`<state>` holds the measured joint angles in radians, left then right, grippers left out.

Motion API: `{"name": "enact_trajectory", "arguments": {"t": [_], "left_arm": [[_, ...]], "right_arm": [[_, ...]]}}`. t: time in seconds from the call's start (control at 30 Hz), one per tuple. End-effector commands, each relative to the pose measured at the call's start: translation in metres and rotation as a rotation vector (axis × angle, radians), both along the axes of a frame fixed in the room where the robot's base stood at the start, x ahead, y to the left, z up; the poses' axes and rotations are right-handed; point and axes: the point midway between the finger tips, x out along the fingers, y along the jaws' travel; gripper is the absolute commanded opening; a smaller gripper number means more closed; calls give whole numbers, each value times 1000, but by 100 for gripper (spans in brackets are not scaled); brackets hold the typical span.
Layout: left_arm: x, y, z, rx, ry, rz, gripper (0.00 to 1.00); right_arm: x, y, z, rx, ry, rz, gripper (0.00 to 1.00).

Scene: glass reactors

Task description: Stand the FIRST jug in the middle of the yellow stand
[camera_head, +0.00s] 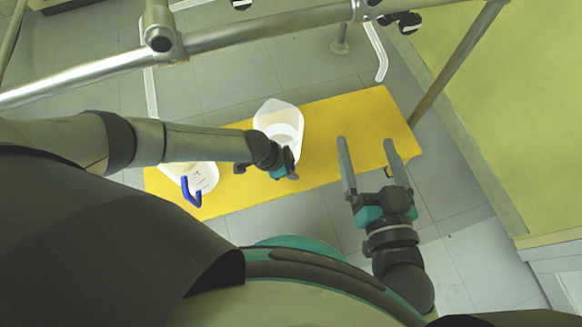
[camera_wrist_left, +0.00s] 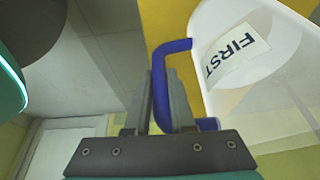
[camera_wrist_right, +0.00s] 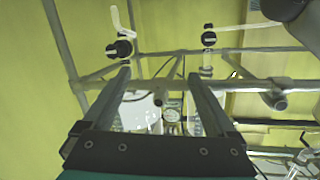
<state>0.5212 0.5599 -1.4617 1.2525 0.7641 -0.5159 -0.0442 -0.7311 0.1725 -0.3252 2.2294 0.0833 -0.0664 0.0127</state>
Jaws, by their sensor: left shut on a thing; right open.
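The FIRST jug (camera_head: 283,113) is a white translucent jug over the middle of the yellow stand (camera_head: 325,120) in the head view. It looks about upright; I cannot tell whether its base touches the stand. In the left wrist view the jug (camera_wrist_left: 275,75) shows its FIRST label and blue handle (camera_wrist_left: 160,85). My left gripper (camera_head: 290,168) is shut on that handle; in the left wrist view its fingers (camera_wrist_left: 163,95) are around it. My right gripper (camera_head: 366,142) is open and empty, above the stand's right part; its fingers show in the right wrist view (camera_wrist_right: 160,90).
A second jug (camera_head: 202,178) with a blue handle is at the stand's left part, partly hidden by my left arm. A metal pipe frame (camera_head: 265,28) crosses the back. A green wall (camera_head: 520,90) is on the right. The stand's right part looks clear.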

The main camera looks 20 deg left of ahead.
Motion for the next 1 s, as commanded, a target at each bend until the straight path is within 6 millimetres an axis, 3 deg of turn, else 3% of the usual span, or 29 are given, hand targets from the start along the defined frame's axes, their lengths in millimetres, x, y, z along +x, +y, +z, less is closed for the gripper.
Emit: {"name": "enact_trajectory", "arguments": {"t": [0.7,0.73,1.0], "left_arm": [[4,-1,-8,-3,-8,-1,0],[0,0,-10,0,0,0,25],[0,0,-10,1,-1,0,52]], "right_arm": [[-6,4,7,54,-79,-6,92],[-6,4,7,53,-79,-6,92],[-5,4,7,53,-78,-6,92]]}}
